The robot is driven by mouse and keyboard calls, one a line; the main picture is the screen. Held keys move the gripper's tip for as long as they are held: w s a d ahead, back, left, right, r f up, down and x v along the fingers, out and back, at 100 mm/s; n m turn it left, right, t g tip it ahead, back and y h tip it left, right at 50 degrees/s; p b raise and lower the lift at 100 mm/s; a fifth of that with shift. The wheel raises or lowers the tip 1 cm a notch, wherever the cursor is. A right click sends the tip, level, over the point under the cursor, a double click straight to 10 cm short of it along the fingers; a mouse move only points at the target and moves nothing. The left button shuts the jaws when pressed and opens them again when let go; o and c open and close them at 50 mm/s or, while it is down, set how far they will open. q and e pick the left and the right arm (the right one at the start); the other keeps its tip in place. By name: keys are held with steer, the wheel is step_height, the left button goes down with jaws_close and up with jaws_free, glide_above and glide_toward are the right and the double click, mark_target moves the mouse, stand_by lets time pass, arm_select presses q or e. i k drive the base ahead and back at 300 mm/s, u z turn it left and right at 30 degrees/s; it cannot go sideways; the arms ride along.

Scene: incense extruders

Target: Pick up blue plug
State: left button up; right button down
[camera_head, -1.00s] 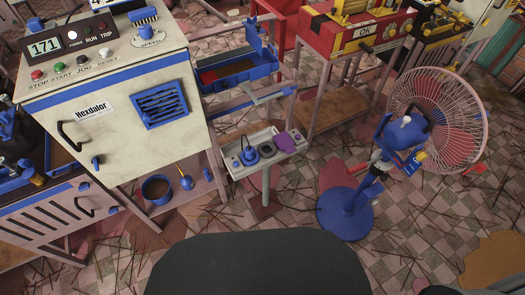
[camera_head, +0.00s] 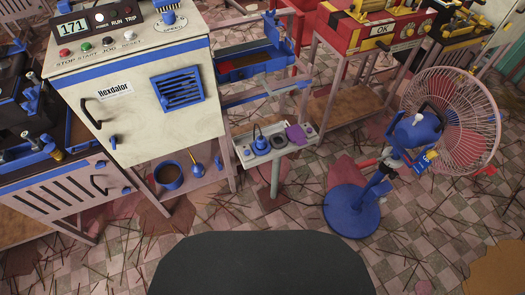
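A small blue plug (camera_head: 261,143) with a dark thin lead or pin on top stands at the left end of a narrow pale tray (camera_head: 247,163). The tray sits on a post in front of the machine, near the middle of the picture. Beside the plug on the tray are a dark round socket or hole (camera_head: 279,141), a purple piece (camera_head: 297,134) and a small dark knob (camera_head: 309,129). Neither of my grippers shows in the head view.
The white Hexdalor cabinet (camera_head: 145,125) stands left of the tray. A blue pedestal fan (camera_head: 352,209) stands to its right. A red machine (camera_head: 350,32) is behind. The tiled floor before the tray is mostly clear, with scattered thin sticks.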

mark_target(261, 143)
steer(key=k, duration=1.1)
steer(key=z, duration=0.6)
steer(key=i, duration=2.1)
steer(key=u, duration=0.9)
